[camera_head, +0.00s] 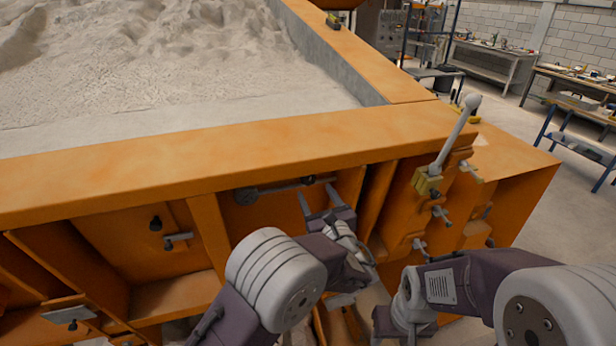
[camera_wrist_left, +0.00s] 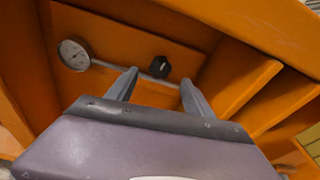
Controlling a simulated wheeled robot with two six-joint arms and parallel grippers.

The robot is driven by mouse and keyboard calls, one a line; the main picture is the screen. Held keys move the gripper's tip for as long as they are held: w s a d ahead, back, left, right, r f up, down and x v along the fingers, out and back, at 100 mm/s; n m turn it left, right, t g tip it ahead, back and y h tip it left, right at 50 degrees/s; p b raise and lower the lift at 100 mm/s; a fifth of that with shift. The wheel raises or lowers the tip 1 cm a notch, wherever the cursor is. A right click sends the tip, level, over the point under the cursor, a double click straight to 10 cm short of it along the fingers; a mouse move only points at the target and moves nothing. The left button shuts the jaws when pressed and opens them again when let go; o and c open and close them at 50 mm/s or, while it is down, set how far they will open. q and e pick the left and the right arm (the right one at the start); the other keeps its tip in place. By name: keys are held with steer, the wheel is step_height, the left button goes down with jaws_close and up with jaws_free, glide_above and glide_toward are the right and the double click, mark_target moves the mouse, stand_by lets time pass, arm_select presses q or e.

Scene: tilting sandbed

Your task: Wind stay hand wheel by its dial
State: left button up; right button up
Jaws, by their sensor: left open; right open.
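A round white-faced dial (camera_wrist_left: 74,54) sits on the orange recessed panel, with a thin rod running right from it to a small black knob (camera_wrist_left: 160,67), which looks like the hand wheel.
The orange bed rim (camera_head: 230,155) overhangs the panel, and upright ribs (camera_head: 212,235) flank the recess. Sand (camera_head: 160,70) fills the bed. Workbenches are far back.

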mark_target(309, 181)
arm_select(q)
steer(key=p+x, duration=0.3)
steer(key=x, duration=0.4)
steer(key=shift+d+r, duration=0.1)
steer(key=shift+w+p, duration=0.3)
steer(key=shift+w, duration=0.05)
jaws_close()
steer(key=shift+f+b, duration=0.3)
steer(key=shift+b, duration=0.2)
steer(key=b, duration=0.2)
steer(key=shift+f+n+b, duration=0.15)
steer(key=shift+n+b, duration=0.15)
steer(key=shift+r, duration=0.35)
jaws_free()
arm_select(e)
steer(key=shift+w+d+r, duration=0.1)
steer(key=shift+w+r, duration=0.05)
steer(key=shift+r, duration=0.35)
